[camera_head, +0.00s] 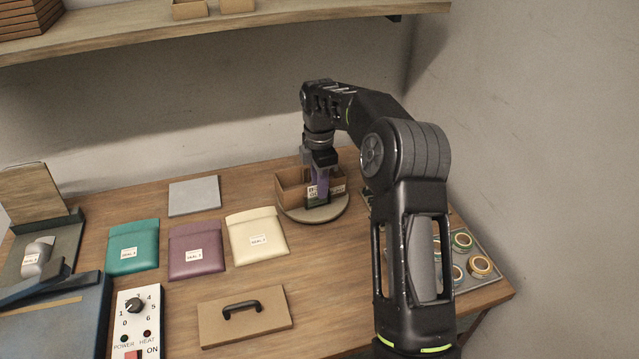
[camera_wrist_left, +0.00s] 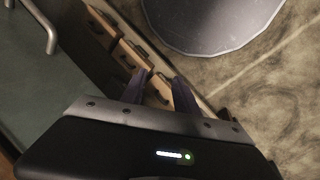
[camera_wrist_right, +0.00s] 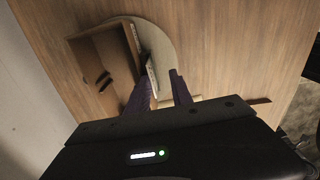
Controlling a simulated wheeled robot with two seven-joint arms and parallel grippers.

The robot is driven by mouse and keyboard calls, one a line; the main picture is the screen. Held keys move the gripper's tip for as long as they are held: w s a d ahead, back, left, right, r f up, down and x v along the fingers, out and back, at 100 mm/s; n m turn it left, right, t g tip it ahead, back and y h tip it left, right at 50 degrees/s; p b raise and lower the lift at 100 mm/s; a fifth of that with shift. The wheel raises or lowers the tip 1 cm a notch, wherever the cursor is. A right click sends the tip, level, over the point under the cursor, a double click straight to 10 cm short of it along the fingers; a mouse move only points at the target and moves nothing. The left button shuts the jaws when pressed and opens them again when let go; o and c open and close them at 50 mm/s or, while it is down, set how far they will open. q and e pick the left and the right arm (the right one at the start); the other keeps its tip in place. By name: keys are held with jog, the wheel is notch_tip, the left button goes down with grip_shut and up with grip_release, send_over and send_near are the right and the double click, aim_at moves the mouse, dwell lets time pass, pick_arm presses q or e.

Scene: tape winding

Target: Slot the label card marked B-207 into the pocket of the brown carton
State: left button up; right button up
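The brown carton (camera_head: 291,194) stands open on a round turntable (camera_head: 325,213) at the back right of the table. In the right wrist view the carton (camera_wrist_right: 88,50) lies left of my fingers. A white card with dark print (camera_head: 312,194) shows at the carton's front, beside my fingers; its marking is too small to read. It appears edge-on in the right wrist view (camera_wrist_right: 152,76), near the left finger. My right gripper (camera_head: 321,190) points down at the carton's front, its fingers (camera_wrist_right: 162,88) apart. My left gripper (camera_wrist_left: 162,88) is open and empty, outside the head view.
Teal (camera_head: 134,247), purple (camera_head: 196,252) and cream (camera_head: 257,237) pouches lie in a row. A handled board (camera_head: 245,318), a control box (camera_head: 137,318) and a grey plate (camera_head: 194,195) are nearby. A tray of tape rolls (camera_head: 480,266) stands right, partly behind my right arm.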

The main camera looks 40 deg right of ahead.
notch_tip(320, 180, up, 8)
dwell(0.5)
jog(key=shift+f, duration=0.15)
dwell(0.6)
